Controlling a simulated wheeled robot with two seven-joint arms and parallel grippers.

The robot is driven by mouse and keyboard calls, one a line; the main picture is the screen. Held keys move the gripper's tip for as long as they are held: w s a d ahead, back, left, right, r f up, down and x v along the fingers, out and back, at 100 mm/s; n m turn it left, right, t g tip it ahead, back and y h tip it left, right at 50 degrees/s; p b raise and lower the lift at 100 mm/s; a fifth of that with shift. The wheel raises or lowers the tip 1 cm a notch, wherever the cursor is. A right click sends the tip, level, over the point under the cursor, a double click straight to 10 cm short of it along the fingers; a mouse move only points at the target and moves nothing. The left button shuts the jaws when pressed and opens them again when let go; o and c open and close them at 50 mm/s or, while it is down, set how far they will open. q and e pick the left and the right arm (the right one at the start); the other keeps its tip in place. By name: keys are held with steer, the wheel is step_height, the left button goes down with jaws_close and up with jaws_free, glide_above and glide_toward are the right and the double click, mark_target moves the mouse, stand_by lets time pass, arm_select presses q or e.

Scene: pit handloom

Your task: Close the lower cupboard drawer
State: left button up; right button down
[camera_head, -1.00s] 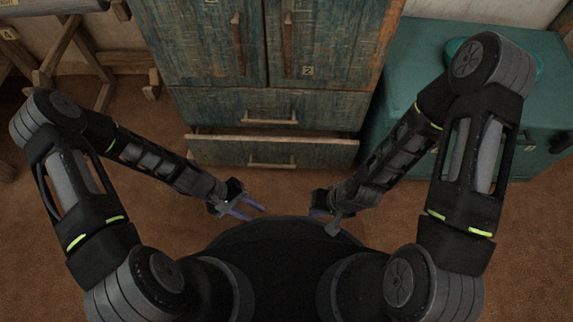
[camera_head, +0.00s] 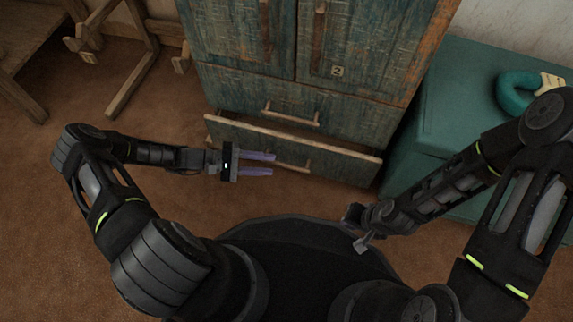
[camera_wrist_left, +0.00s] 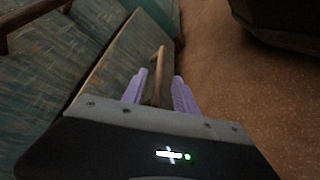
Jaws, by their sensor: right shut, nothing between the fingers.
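The blue-green wooden cupboard (camera_head: 300,70) stands ahead of me. Its lower drawer (camera_head: 335,163) is pulled partly out, with a gap showing behind its front's top edge. Its wooden bar handle shows in the left wrist view (camera_wrist_left: 159,72), appearing between the fingers; I cannot tell if they touch it. My left gripper (camera_head: 262,164) is open, its two purple fingers pointing right in front of the lower drawer; they also show in the left wrist view (camera_wrist_left: 158,92). My right gripper (camera_head: 352,226) is shut and empty, low in front of the drawer's right side, apart from it.
The upper drawer (camera_head: 290,113) looks shut. A wooden frame (camera_head: 135,65) stands at the left. Brown floor (camera_head: 120,185) is clear at the left.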

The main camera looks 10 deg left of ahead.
mark_target(282, 165)
arm_select(q)
steer(key=b+x, duration=0.1)
steer(key=x, duration=0.4)
steer(key=shift+d+f+b, duration=0.15)
steer(key=shift+b, duration=0.2)
steer(key=shift+w+d, duration=0.2)
steer(key=shift+d, duration=0.45)
steer(key=shift+c, duration=0.5)
jaws_close()
